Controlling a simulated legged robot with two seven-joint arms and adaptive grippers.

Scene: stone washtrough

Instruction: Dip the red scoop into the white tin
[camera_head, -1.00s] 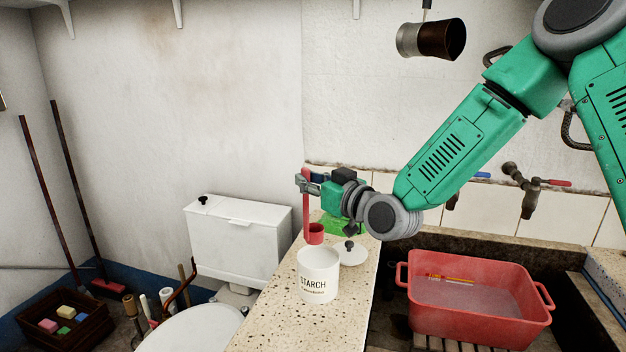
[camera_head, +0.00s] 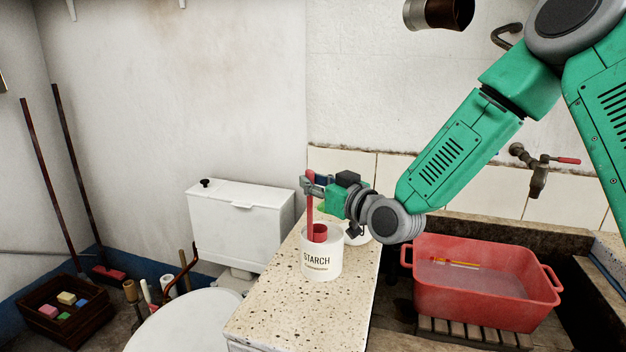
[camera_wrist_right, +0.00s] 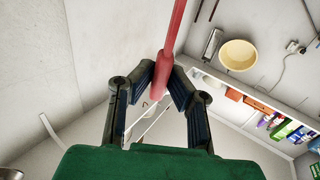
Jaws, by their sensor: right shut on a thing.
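The white tin (camera_head: 322,264), marked STARCH, stands upright and open on the speckled stone ledge. The red scoop (camera_head: 320,233) hangs upright with its cup within the tin's mouth; how deep it sits inside is hard to tell. My right gripper (camera_head: 308,184) is above the tin, shut on the scoop's handle. In the right wrist view, both fingers of the right gripper (camera_wrist_right: 162,78) close on the red handle (camera_wrist_right: 174,35). My left gripper is not in view.
The tin's white lid (camera_head: 358,238) lies on the ledge (camera_head: 270,310) just right of the tin, partly hidden by my wrist. A red basin (camera_head: 485,300) with water stands in the trough at right. A white cistern (camera_head: 240,225) is at left. The ledge's front is clear.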

